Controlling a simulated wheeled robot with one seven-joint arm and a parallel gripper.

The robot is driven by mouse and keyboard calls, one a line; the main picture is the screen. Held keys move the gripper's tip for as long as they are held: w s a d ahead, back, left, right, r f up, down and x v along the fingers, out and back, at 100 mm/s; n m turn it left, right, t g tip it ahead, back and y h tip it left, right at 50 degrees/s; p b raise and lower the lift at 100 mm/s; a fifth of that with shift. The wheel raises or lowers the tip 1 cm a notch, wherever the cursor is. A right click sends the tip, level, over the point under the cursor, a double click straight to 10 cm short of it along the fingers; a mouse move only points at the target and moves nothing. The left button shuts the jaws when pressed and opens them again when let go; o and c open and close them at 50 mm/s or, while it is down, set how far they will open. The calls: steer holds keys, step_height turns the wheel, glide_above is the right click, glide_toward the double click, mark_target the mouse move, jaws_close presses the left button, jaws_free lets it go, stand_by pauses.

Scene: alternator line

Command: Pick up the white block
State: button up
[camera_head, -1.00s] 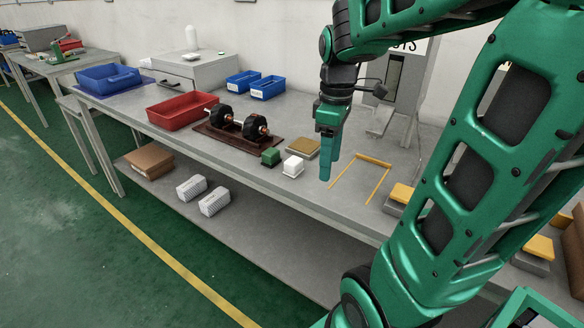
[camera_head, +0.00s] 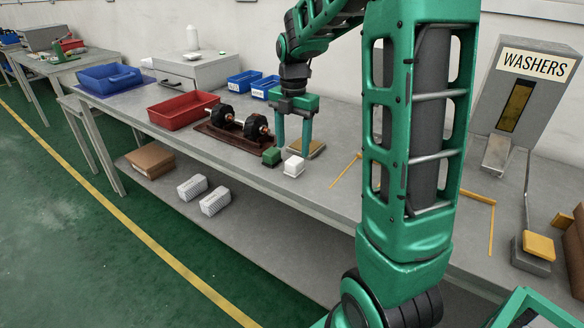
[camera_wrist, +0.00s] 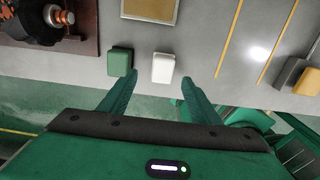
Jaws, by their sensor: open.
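The white block (camera_head: 293,166) stands on the grey workbench near its front edge, just right of a green block (camera_head: 271,157). In the wrist view the white block (camera_wrist: 163,68) lies ahead of my gripper (camera_wrist: 155,84), roughly between the lines of its two fingers, with the green block (camera_wrist: 120,62) to its left. My gripper (camera_head: 292,147) is open and empty. In the head view its green fingers point down above and behind the white block. I cannot tell the exact height of the fingertips over the bench.
A red bin (camera_head: 183,111) and blue bins (camera_head: 243,81) stand farther left. The washer dispenser (camera_head: 529,97) stands at right. Bench between yellow lines is bare.

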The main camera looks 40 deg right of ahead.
mark_target(294, 160)
steer(key=shift+s+d+f, duration=0.1)
steer(key=shift+f, duration=1.6)
steer(key=shift+s+d+f, duration=0.1)
steer(key=shift+f, duration=1.6)
steer(key=c, duration=1.2)
